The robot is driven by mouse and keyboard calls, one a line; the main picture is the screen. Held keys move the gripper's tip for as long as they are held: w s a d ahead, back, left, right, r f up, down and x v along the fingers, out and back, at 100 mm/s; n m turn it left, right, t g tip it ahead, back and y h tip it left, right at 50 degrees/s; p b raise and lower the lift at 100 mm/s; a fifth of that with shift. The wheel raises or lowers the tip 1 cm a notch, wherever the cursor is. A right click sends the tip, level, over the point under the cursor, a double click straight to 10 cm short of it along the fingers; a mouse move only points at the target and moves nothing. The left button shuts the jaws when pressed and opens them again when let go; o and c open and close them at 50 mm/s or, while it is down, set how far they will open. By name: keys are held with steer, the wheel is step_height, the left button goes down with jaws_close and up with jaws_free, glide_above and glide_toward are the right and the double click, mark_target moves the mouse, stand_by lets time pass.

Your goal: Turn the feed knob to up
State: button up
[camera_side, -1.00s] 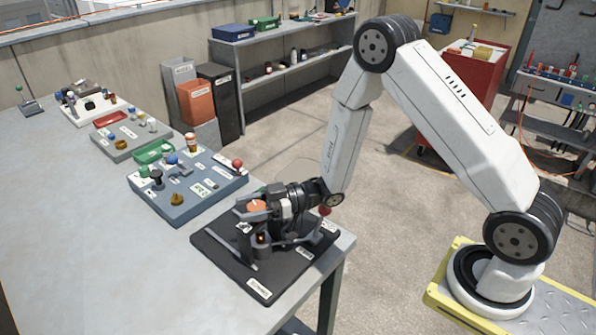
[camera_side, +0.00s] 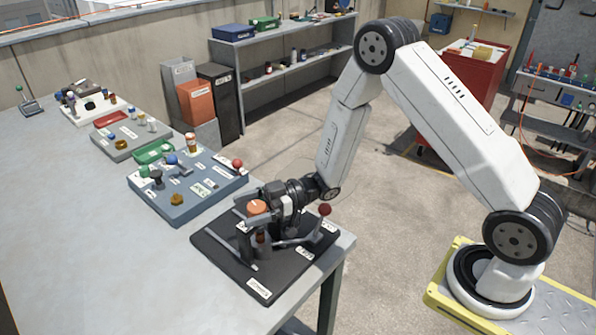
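A dark panel (camera_side: 213,246) lies at the near right end of the bench. An orange-topped round knob (camera_side: 257,207) stands on it; I cannot read its label or tell which way it points. My gripper (camera_side: 256,216) is low over the panel, reaching in from the right, with its fingers around the orange top. The fingers and the knob overlap in this view, so I cannot tell whether they touch. A red ball-topped lever (camera_side: 324,209) stands at the panel's right side, clear of my gripper.
A blue-grey panel (camera_side: 176,212) with several knobs and levers lies just left of the dark panel. Further panels and small trays line the bench's far side. The bench's near left surface (camera_side: 90,240) is bare. A shelf (camera_side: 290,75) stands behind.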

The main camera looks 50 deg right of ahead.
steer(key=shift+d, duration=0.1)
steer(key=shift+v, duration=0.85)
steer(key=v, duration=0.3)
steer(key=shift+d, duration=0.1)
step_height(320, 180, up, 5)
steer(key=shift+f, duration=0.1)
steer(key=shift+r, duration=1.1)
